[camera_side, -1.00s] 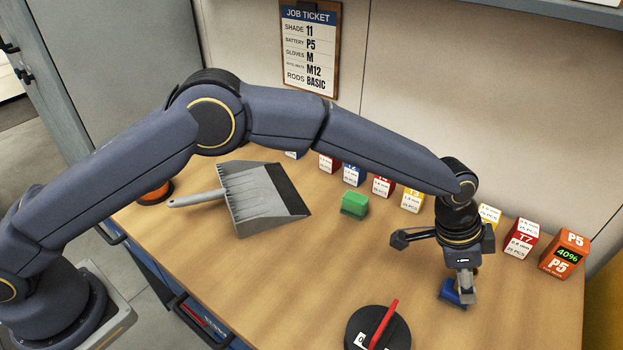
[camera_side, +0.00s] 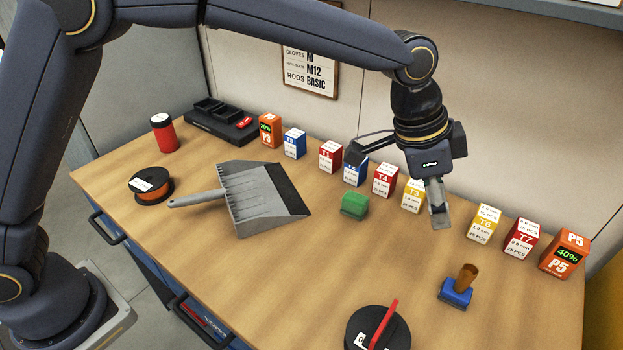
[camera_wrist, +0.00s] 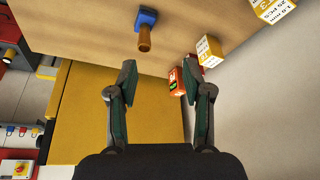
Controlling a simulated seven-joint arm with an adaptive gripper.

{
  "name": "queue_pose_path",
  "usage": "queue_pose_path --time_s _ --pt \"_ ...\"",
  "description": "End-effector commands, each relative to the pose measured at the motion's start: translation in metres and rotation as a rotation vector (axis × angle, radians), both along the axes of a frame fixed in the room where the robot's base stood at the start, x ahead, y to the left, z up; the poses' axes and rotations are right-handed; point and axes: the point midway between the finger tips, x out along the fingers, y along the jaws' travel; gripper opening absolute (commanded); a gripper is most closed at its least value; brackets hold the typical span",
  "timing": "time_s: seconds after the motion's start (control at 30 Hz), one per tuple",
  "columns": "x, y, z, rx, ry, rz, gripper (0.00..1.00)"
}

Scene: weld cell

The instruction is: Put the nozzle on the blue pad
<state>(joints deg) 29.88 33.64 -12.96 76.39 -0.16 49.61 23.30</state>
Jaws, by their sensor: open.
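The nozzle (camera_side: 467,275) is a copper-brown cylinder. It stands on the blue pad (camera_side: 455,296), a small blue block on the right part of the bench, and leans slightly right in the side view. In the wrist view the nozzle (camera_wrist: 144,40) and blue pad (camera_wrist: 146,15) show near the top, beyond the fingertips. My gripper (camera_side: 438,210) is above the bench, up and left of the nozzle in the side view, and clear of it. In the wrist view its two fingers (camera_wrist: 160,68) are spread with nothing between them.
A green block (camera_side: 354,205) and a grey dustpan (camera_side: 262,205) lie left of my gripper. Small labelled boxes stand along the wall, with an orange P5 box (camera_side: 565,254) at the right end. A black dial with a red handle (camera_side: 383,325) is at the front.

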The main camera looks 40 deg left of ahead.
Motion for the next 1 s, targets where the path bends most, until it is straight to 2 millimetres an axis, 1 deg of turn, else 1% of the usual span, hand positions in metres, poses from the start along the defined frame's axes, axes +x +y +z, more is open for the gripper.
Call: queue_pose_path --time_s 0.03,0.07,0.1,0.17,0.2,0.23,0.27,0.3,0.37,0.4,0.47,0.5,0.6,0.7,0.83,1.0 --pt "0.000 0.032 0.023 0.006 -0.019 0.062 0.50" --pt "-0.002 0.052 0.034 0.011 -0.028 0.104 0.50" --pt "-0.007 0.082 0.049 0.018 -0.038 0.166 0.50" --pt "-0.019 0.128 0.068 0.024 -0.051 0.267 0.50" --pt "-0.029 0.158 0.079 0.027 -0.059 0.336 0.50" --pt "-0.039 0.179 0.086 0.027 -0.065 0.389 0.50" --pt "-0.050 0.200 0.091 0.027 -0.069 0.442 0.50" --pt "-0.066 0.227 0.096 0.024 -0.074 0.514 0.50" --pt "-0.092 0.264 0.100 0.016 -0.081 0.622 0.50" --pt "-0.111 0.286 0.099 0.009 -0.083 0.692 0.50" --pt "-0.139 0.313 0.096 -0.007 -0.086 0.791 0.50" --pt "-0.156 0.328 0.091 -0.018 -0.087 0.849 0.50" --pt "-0.192 0.353 0.078 -0.046 -0.086 0.970 0.50" --pt "-0.214 0.366 0.066 -0.066 -0.085 1.046 0.50" --pt "-0.226 0.372 0.058 -0.079 -0.082 1.087 0.50" --pt "-0.227 0.372 0.057 -0.079 -0.080 1.089 0.50"
